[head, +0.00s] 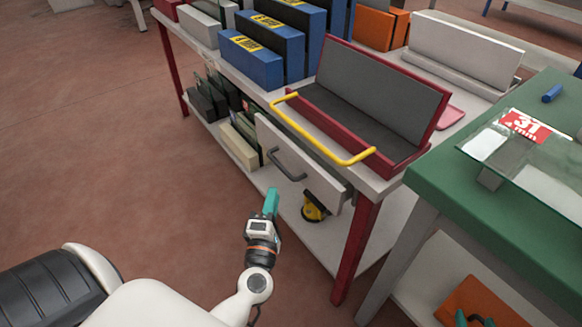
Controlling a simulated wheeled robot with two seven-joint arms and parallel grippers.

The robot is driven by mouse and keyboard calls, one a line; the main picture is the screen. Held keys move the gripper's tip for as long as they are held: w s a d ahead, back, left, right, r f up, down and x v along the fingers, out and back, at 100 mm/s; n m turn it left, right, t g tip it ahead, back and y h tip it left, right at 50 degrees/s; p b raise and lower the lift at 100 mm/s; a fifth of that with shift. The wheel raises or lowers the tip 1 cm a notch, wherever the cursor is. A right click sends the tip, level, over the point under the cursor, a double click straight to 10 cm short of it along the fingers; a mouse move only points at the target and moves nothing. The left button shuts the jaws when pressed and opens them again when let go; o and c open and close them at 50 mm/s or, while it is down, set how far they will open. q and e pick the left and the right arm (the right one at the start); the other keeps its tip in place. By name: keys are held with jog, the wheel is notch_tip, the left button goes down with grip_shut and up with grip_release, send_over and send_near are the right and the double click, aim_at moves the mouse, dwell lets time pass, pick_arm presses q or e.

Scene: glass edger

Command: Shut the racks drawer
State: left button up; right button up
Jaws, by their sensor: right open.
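The drawer (312,178), with a pale grey front and a dark bar handle (286,165), is under the tabletop of the red-legged table. Its front stands out a little from the table edge, with a narrow dark gap behind it. My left gripper (271,203) is in front of and below the drawer front, near the handle and apart from it. Its teal fingertips overlap in this view, so I cannot tell whether it is open. My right gripper (475,320) shows only as teal fingertips at the bottom edge, apart and away from the drawer.
A red-edged grey rack with a yellow bar (330,132) sits on the table above the drawer. Blue boxes (250,60) stand behind it. A yellow-black item (313,208) is on the lower shelf. A green table (500,190) with glass is at right. Floor at left is clear.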

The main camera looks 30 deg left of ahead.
aim_at(280, 164)
pick_arm(q)
jog(key=x, duration=1)
jog(key=shift+w+a, duration=0.1)
jog(key=shift+w, duration=0.15)
grip_shut()
